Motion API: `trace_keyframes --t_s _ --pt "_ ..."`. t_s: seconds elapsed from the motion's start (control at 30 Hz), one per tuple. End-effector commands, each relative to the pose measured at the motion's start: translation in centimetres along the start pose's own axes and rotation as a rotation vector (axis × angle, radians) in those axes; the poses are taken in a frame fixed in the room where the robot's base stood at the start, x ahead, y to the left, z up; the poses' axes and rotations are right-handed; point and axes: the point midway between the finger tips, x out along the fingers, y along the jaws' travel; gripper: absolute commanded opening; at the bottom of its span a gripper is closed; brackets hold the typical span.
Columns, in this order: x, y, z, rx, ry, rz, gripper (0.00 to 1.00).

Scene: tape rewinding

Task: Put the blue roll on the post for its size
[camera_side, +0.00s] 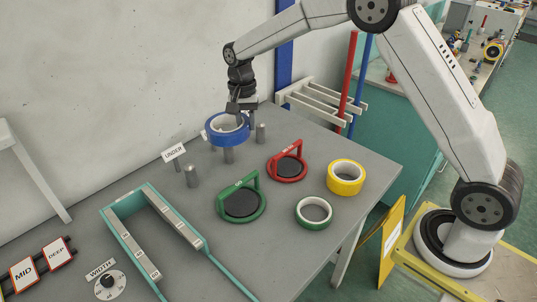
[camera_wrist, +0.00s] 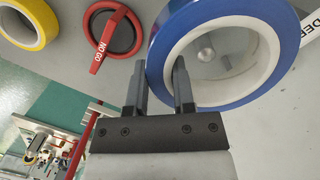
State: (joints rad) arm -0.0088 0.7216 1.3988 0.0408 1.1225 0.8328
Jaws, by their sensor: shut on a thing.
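The blue roll (camera_side: 240,136) is held roughly level above the back of the grey table. My gripper (camera_side: 241,106) is shut on its wall, with one finger inside the hole and one outside, as the wrist view (camera_wrist: 160,75) shows.
A red NO GO ring gauge (camera_side: 287,168), a green ring gauge (camera_side: 241,204), a yellow roll (camera_side: 346,178) and a green roll (camera_side: 314,212) lie in front of the posts. A teal tray (camera_side: 120,238) and a WIDTH dial (camera_side: 104,285) are at front left.

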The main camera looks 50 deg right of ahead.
Motion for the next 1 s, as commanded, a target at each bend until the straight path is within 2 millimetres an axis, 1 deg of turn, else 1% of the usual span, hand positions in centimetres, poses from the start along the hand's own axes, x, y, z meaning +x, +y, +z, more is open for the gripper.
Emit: trace_keyframes --t_s 0.03,0.5,0.7,0.87,0.9,1.0 --pt "-0.1 0.2 -1.0 0.075 -0.004 -0.011 0.0" --pt "-0.4 2.6 -8.1 0.753 -0.028 -0.097 0.0" --pt "-0.5 3.9 -10.7 1.014 -0.034 -0.128 0.0" --pt "-0.5 4.9 -12.5 1.188 -0.036 -0.149 0.0" --pt "0.9 4.8 -12.3 1.184 -0.038 -0.143 0.0" --pt "3.0 4.6 -12.5 1.179 -0.034 -0.148 0.0"
